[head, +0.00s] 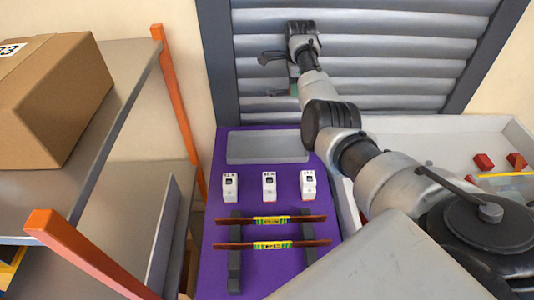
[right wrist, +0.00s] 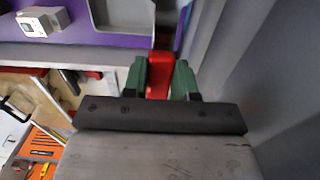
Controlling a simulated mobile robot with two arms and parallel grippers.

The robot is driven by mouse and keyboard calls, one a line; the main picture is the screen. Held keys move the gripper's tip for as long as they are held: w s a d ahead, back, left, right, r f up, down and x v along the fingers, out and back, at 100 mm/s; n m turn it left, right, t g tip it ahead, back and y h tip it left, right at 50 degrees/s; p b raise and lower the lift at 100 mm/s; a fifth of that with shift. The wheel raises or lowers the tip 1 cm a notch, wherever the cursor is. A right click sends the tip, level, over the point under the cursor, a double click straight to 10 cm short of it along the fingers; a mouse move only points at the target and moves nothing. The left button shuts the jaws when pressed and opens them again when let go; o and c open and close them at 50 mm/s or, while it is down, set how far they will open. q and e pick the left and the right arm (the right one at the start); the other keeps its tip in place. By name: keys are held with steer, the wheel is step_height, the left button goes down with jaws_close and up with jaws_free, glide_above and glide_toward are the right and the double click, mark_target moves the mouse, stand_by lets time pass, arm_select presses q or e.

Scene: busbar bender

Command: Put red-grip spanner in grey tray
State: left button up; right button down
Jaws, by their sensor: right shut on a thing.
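My right arm reaches to the back of the purple surface, in front of the grey shutter. In the head view my right gripper (head: 293,89) is small and partly hidden behind its own wrist. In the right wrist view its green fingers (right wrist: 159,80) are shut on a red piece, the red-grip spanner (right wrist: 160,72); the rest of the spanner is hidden. The flat grey tray (head: 268,148) lies on the purple surface, nearer than the gripper. Its edge also shows at the top of the right wrist view (right wrist: 122,28). My left gripper is not in view.
Three white breakers (head: 269,186) stand in front of the tray. Two busbars (head: 271,219) rest across dark supports. A pale bin (head: 404,126) with red blocks is at the right. A shelf with a cardboard box (head: 60,95) stands left. The grey shutter (head: 400,46) closes the back.

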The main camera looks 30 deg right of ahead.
step_height(320, 180, down, 6)
steer(key=b, duration=0.5)
steer(key=p, duration=0.3)
glide_above(265, 149)
steer(key=f, duration=0.6)
steer(key=shift+w+d+f, duration=0.1)
steer(key=shift+d+f, duration=0.1)
steer(key=shift+f, duration=0.05)
steer(key=shift+a+f, duration=0.15)
steer(key=shift+f, duration=0.05)
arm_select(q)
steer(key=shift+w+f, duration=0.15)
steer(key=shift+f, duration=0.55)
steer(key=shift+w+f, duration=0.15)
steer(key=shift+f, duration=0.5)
arm_select(e)
steer(key=shift+f, duration=1.95)
steer(key=shift+f, duration=0.1)
steer(key=c, duration=0.9)
jaws_free()
steer(key=shift+f, duration=0.1)
